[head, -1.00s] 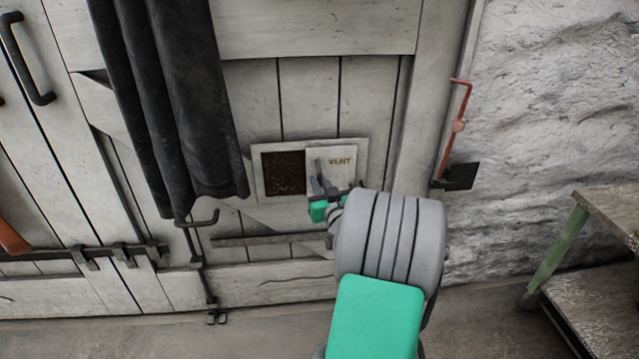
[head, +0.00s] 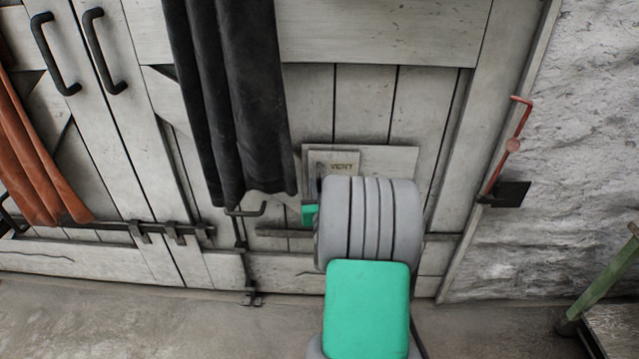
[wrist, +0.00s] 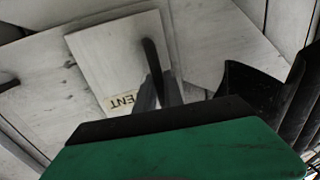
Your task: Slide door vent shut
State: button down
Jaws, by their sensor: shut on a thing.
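The vent slide (head: 343,158), a pale plate lettered VENT, is in the door in the head view. It sits at the left end of its wider pale frame (head: 400,162), and no dark opening shows. The wrist view shows the slide (wrist: 105,55) close up, with its dark upright handle (wrist: 151,55). My gripper (wrist: 159,92) is shut on this handle at the slide's face. In the head view my arm hides most of the gripper and the lower part of the vent.
A dark hanging cloth (head: 240,100) is close to the vent's left. A latch bar (head: 100,225) crosses the doors low down. A red lever (head: 513,145) is at the right by the rough wall (head: 590,130). A green-legged bench (head: 605,285) stands lower right. Floor at lower left is clear.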

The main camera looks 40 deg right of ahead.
jog(key=shift+w+a, duration=0.1)
jog(key=shift+a, duration=0.05)
jog(key=c, duration=1.5)
grip_release()
jog(key=shift+w+a, duration=0.15)
jog(key=shift+o, duration=0.2)
jog(key=b+v, duration=0.1)
jog(key=v, duration=0.7)
